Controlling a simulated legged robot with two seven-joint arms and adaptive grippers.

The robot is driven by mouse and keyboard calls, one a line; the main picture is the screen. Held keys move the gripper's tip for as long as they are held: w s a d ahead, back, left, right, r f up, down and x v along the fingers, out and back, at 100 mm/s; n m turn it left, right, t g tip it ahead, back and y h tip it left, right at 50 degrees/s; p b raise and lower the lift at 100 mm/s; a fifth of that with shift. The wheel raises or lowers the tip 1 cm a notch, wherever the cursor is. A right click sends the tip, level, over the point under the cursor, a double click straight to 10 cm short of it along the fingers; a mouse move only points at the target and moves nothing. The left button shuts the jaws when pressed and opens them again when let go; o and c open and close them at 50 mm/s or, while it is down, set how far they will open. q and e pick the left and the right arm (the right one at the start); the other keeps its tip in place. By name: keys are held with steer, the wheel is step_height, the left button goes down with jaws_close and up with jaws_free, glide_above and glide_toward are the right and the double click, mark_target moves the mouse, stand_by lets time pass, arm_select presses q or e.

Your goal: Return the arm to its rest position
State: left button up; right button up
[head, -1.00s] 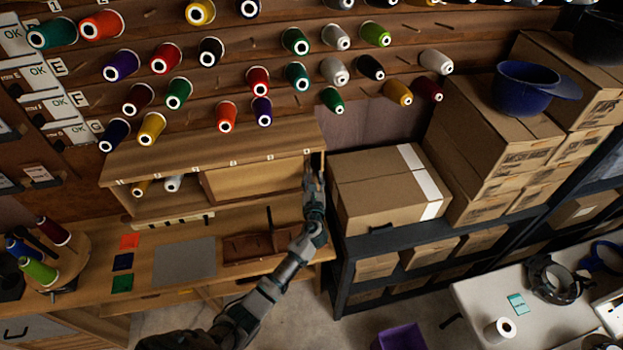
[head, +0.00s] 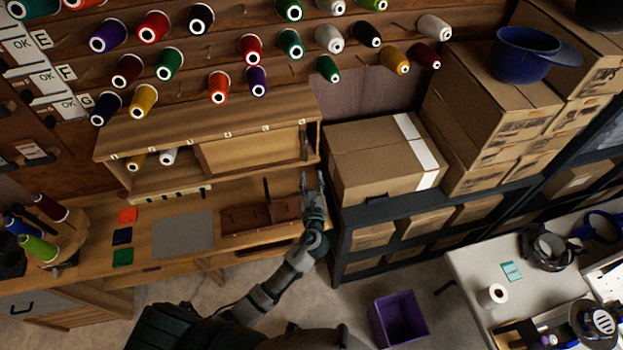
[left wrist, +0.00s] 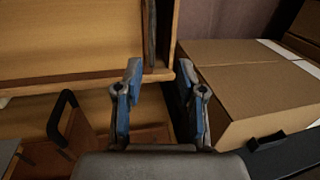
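My left gripper (head: 313,187) is in front of the right end of the wooden cabinet (head: 255,155), beside the cardboard box on the shelf. In the left wrist view its two blue-padded fingers (left wrist: 155,105) are apart, with nothing between them. The left arm (head: 285,280) reaches up from the bottom of the head view. My right gripper is not in view.
The workbench holds a brown tray (head: 232,221) and a grey mat (head: 183,234). A cardboard box (head: 375,160) stands on the dark shelf, right of the gripper. A purple bin (head: 398,320) is on the floor. A white table (head: 470,268) is at lower right.

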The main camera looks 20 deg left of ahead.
arm_select(q)
steer(key=shift+a, duration=0.25)
steer(key=s+a+f+n+g+h, duration=0.1)
steer(key=s+a+f+n+g, duration=0.25)
steer(key=s+f+n, duration=0.35)
steer(key=s+a+f+n+g, duration=0.2)
steer(key=s+f+n+g, duration=0.2)
steer(key=s+n, duration=0.4)
steer(key=s+d+f+n+g+h, duration=0.1)
steer(key=s+f+n+g+h, duration=0.2)
steer(key=s+n, duration=0.55)
steer(key=s+d+f+n+g+h, duration=0.2)
steer(key=s+n+g, duration=0.1)
steer(key=s+n, duration=0.5)
steer(key=s+f+m+g+b, duration=0.1)
steer(key=s+f+m+b, duration=0.15)
steer(key=f, duration=2.65)
steer(key=s+a+f, duration=0.1)
steer(key=s+f, duration=0.7)
steer(key=s, duration=0.1)
steer(key=s+a+f+g+b, duration=0.1)
steer(key=s+a+f, duration=0.1)
steer(key=s+f, duration=0.6)
steer(key=shift+s+a+n, duration=0.25)
steer(key=shift+s+n, duration=0.05)
steer(key=shift+s, duration=0.1)
